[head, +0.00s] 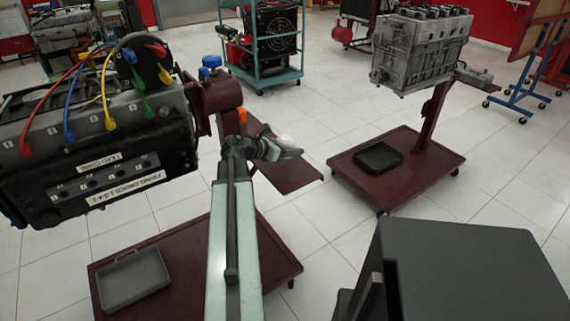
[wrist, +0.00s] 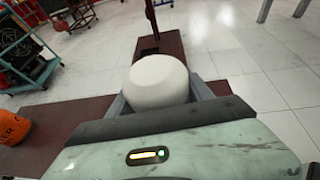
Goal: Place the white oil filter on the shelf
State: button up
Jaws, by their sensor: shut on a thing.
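The white oil filter (wrist: 160,82) sits between the two fingers of my gripper (wrist: 160,98) in the wrist view, and the gripper is shut on it. In the head view, my gripper (head: 280,150) is over the dark red shelf (head: 297,178) on the near engine stand, with a bit of the white filter showing behind it. The shelf also shows at the left of the wrist view (wrist: 55,128). I cannot tell the gap between filter and shelf; my gripper hides part of both.
An orange can (wrist: 14,127) stands left of my gripper, its top showing in the head view (head: 242,115). The near engine (head: 100,140) with coloured leads is left of my arm. Another engine stand (head: 400,170) is at right. A dark cabinet (head: 460,270) is front right.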

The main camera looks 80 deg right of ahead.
aim_at(290, 163)
jog(key=shift+f+b, duration=2)
jog(key=shift+f, duration=0.65)
jog(key=o, duration=1.6)
jog(key=shift+r, duration=0.1)
jog(key=shift+r, duration=0.15)
jog(key=p+v, duration=0.3)
jog(key=v, duration=0.3)
jog(key=shift+w+a+r, duration=0.15)
jog(key=shift+a+r, duration=0.15)
jog(key=shift+w+a, duration=0.25)
jog(key=shift+w, duration=0.05)
